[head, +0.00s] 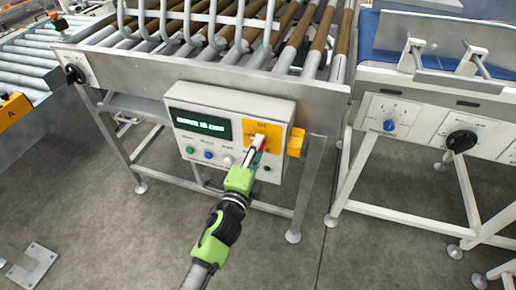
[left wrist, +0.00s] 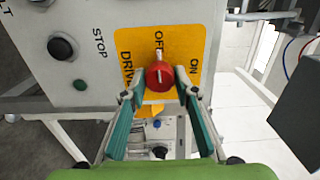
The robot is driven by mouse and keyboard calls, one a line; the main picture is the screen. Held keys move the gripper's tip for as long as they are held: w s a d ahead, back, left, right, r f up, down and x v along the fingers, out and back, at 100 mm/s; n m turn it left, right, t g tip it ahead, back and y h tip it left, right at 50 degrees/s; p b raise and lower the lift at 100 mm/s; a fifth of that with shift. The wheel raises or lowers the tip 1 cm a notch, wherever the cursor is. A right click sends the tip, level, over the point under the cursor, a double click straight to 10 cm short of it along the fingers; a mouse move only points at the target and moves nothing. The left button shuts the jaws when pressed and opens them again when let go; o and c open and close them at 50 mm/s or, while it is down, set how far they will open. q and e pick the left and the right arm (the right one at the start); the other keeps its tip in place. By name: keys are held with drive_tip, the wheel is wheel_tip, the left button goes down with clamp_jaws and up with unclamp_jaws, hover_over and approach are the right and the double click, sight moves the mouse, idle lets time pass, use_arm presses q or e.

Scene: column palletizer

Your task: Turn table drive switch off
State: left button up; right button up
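The table drive switch is a red rotary knob (left wrist: 160,76) on a yellow plate (left wrist: 130,42) marked DRIVE, OFF and ON. A light pointer at the knob's top points up toward the OFF label in the left wrist view. The yellow plate (head: 277,132) also shows on the grey control box (head: 232,97) in the head view, with the knob mostly hidden by my fingers. My right gripper is not in view.
The box has a green display (head: 202,125) and several buttons, including a black one (left wrist: 62,47) by STOP. A roller table (head: 230,45) stands above it. A white-legged conveyor (head: 435,105) is at the right.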

use_arm(q)
drive_tip(key=shift+o, duration=1.3)
drive_tip(key=v, duration=1.2)
